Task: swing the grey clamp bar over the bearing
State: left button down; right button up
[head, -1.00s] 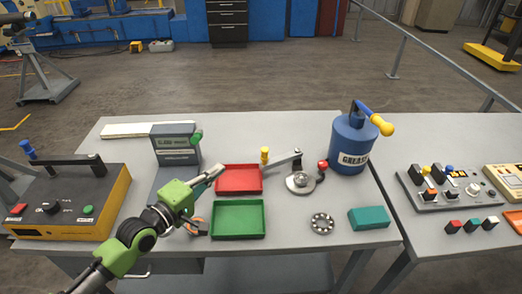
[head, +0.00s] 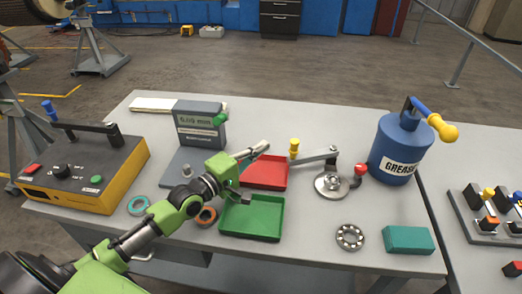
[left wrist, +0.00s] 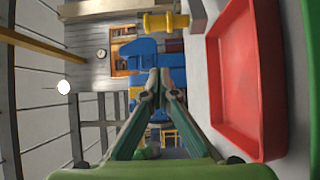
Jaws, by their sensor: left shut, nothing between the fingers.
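The grey clamp bar (head: 316,158) runs left from its pivot post near a round grey stand (head: 332,188). A yellow knob (head: 294,146) stands at the bar's left end and also shows at the top of the left wrist view (left wrist: 165,22). The bar points away from the stand, not across it. A metal part sits on the stand; I cannot tell if it is a bearing. A ring bearing (head: 350,237) lies on the table in front. My left gripper (head: 266,145) is shut and empty, left of the yellow knob and apart from it. My right gripper is not in view.
A red tray (head: 281,186) lies below my left gripper, with a green tray (head: 281,230) in front. A red-knobbed lever (head: 360,169) is right of the stand. The blue grease can (head: 391,150) stands behind right, a teal block (head: 408,240) front right.

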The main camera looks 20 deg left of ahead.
pick_arm(q)
jog(key=x, duration=0.7)
jog(key=shift+w+p, duration=0.15)
jog(key=shift+p, duration=0.25)
jog(key=s+d+p, duration=0.2)
jog(key=d, duration=0.1)
jog(key=shift+s+d+f, duration=0.15)
jog(key=shift+s, duration=0.2)
